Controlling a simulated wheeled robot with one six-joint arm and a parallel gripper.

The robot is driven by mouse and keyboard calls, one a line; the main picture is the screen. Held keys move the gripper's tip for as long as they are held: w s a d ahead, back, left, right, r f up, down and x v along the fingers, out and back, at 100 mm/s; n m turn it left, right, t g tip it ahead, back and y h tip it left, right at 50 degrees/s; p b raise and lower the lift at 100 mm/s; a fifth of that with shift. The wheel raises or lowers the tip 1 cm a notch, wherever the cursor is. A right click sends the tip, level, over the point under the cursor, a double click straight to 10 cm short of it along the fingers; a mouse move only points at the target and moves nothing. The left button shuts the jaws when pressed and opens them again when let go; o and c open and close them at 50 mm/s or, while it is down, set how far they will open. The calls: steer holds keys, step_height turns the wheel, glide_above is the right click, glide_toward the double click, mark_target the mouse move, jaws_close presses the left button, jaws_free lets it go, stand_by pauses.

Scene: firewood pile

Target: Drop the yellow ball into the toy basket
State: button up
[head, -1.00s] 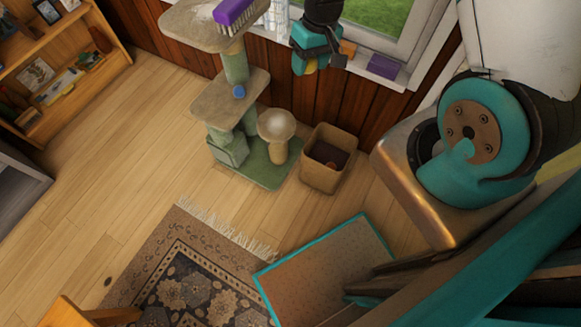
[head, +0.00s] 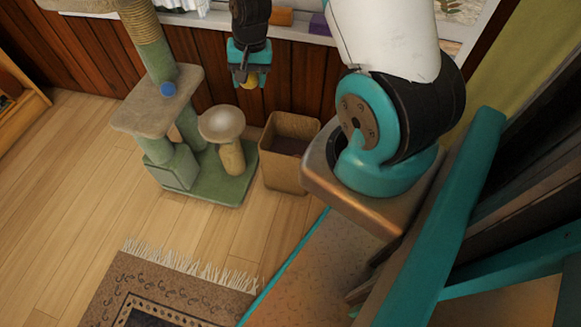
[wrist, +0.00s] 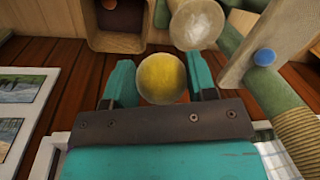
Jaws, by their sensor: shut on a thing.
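The yellow ball (wrist: 162,78) is held between the teal fingers of my gripper (wrist: 160,85) in the wrist view. In the head view my gripper (head: 249,80) points down with the yellow ball (head: 251,82) low between its fingers. The toy basket (head: 285,165) is a tan, open-topped square bin on the floor against the wood-panelled wall. The gripper is above it and a little to its left in the picture.
A cat tree (head: 158,112) stands left of the basket, with a small blue ball (head: 168,89) on a platform and a round cream perch (head: 222,123) close to the basket. A window sill (head: 283,27) runs behind the gripper. A fringed rug (head: 165,290) lies in front.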

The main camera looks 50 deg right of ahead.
steer(key=s+d+f+m+b, duration=0.1)
steer(key=d+f+m+b, duration=0.2)
steer(key=f+b, duration=0.7)
steer(key=s+d+f+m+h+b, duration=0.1)
steer(key=d+f+m+b, duration=0.2)
steer(key=f+b, duration=0.7)
steer(key=s+d+f+m+b, duration=0.1)
steer(key=d+f+m+b, duration=0.3)
steer(key=f+b, duration=0.7)
steer(key=shift+s+d+f+t, duration=0.25)
steer(key=shift+s+d+t, duration=0.05)
steer(key=shift+d, duration=0.85)
steer(key=shift+r, duration=0.1)
steer(key=o, duration=1)
steer(key=s+r+p, duration=0.1)
steer(key=r+p, duration=0.2)
steer(key=r, duration=0.2)
steer(key=r+p, duration=0.4)
steer(key=r, duration=0.2)
steer(key=s+r+p, duration=0.1)
steer(key=r+p, duration=0.2)
steer(key=r, duration=0.3)
steer(key=shift+s+a+p, duration=0.2)
steer(key=shift+s+p, duration=0.1)
steer(key=shift+s, duration=0.05)
steer(key=shift+r, duration=0.15)
